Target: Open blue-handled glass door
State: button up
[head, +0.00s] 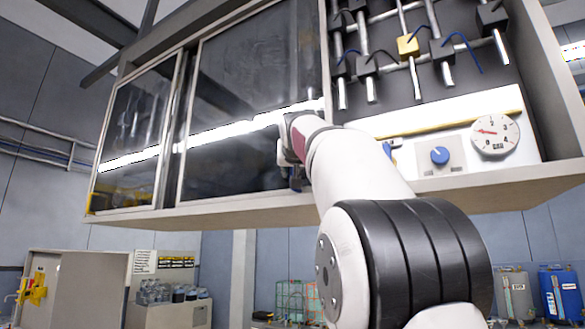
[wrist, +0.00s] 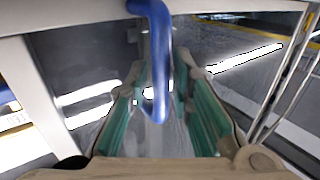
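The glass door (head: 235,85) of the wall cabinet shows as a dark, reflective pane in a pale frame in the head view. Its blue handle (wrist: 160,45) is a curved bar in the middle of the wrist view. In the head view my arm and gripper mostly hide the handle. My gripper (wrist: 160,78) has its two green-padded fingers apart, one on each side of the handle. The bar lies between them, with gaps visible on both sides. I cannot tell the handle's exact depth between the fingers.
Another glass pane (head: 130,135) is at the cabinet's left. The right bay is uncovered, with several hanging metal tools or valves, a gauge (head: 494,135) and a blue knob (head: 440,155) close to my arm. The cabinet's bottom ledge (head: 240,211) runs below my gripper.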

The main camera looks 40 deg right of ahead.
jog(key=shift+s, duration=0.1)
jog(key=v, duration=1.1)
jog(key=shift+s+a, duration=0.25)
